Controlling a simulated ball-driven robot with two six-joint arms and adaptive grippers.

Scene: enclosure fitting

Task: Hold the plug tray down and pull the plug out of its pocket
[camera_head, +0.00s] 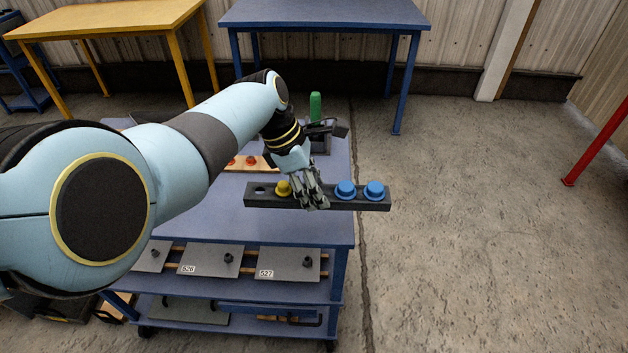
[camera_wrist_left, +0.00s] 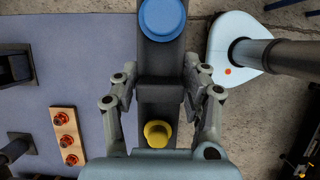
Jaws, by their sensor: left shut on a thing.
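The plug tray (camera_head: 320,203) is a long dark grey bar at the table's right side. Its right end reaches past the table edge in the head view; I cannot tell whether it rests or is raised. A yellow plug (camera_head: 283,187) sits left of my left gripper (camera_head: 314,203), and two blue plugs (camera_head: 346,188) (camera_head: 374,190) sit to its right. The leftmost pocket (camera_head: 260,191) looks empty. My left gripper is shut on the tray, between yellow and blue plugs. In the left wrist view its fingers flank the bar (camera_wrist_left: 158,65), with the yellow plug (camera_wrist_left: 158,133) near the palm. My right gripper is not seen.
The blue table (camera_head: 330,232) has shelves below with grey plates (camera_head: 290,263). A wooden strip with red plugs (camera_wrist_left: 67,137) lies on the tabletop. A green object (camera_head: 315,106) stands behind my left gripper. Open floor lies to the right.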

